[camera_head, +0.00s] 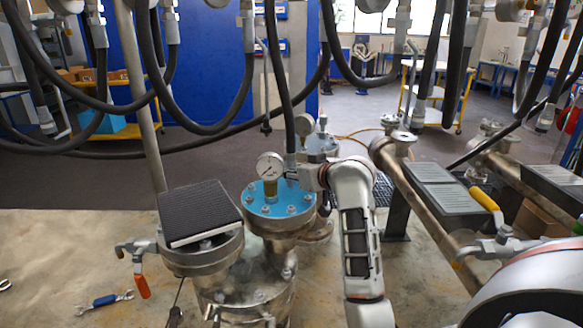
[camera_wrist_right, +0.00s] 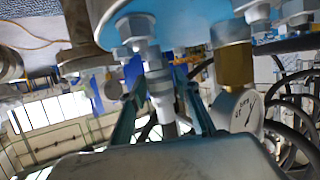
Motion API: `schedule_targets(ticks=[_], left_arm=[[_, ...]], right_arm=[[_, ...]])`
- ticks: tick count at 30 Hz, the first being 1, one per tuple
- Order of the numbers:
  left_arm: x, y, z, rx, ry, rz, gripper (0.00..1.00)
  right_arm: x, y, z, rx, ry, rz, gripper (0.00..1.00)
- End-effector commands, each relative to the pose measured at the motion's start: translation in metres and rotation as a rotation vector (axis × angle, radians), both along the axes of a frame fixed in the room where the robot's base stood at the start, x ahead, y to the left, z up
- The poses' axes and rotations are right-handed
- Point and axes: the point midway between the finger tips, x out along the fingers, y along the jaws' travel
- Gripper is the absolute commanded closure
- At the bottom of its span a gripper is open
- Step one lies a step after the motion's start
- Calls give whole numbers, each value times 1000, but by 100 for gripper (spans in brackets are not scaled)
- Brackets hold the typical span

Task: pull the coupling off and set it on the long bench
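The coupling (camera_head: 291,160) is a grey metal fitting at the lower end of a black hanging hose, above the blue flange lid (camera_head: 268,200) of a vessel. In the right wrist view, the coupling (camera_wrist_right: 160,88) stands beside bolts on the blue lid (camera_wrist_right: 190,18). My right gripper (camera_head: 297,175) reaches it from the right. Its two dark fingers (camera_wrist_right: 160,85) lie close on either side of the coupling and appear shut on it. The exact contact is hard to see. My left gripper is not in view. I cannot identify the long bench with certainty.
A pressure gauge (camera_head: 270,167) stands close left of the coupling. A black ribbed slab (camera_head: 199,212) lies on the neighbouring flange. Black hoses hang across the top. Pipes (camera_head: 425,215) and a yellow-handled valve (camera_head: 486,199) stand right.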

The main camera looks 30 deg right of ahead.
Motion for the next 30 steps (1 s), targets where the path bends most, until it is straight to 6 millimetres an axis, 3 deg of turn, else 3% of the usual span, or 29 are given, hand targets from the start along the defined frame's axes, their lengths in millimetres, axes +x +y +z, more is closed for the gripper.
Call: schedule_targets(ticks=[1, 3, 19, 30], left_arm=[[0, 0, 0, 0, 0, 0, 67], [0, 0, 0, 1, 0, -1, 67], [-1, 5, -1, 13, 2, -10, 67], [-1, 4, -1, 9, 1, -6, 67]], right_arm=[[0, 0, 0, 0, 0, 0, 87], [0, 0, 0, 0, 0, 0, 100], [0, 0, 6, 0, -4, 0, 100], [0, 0, 22, -1, -3, 0, 100]])
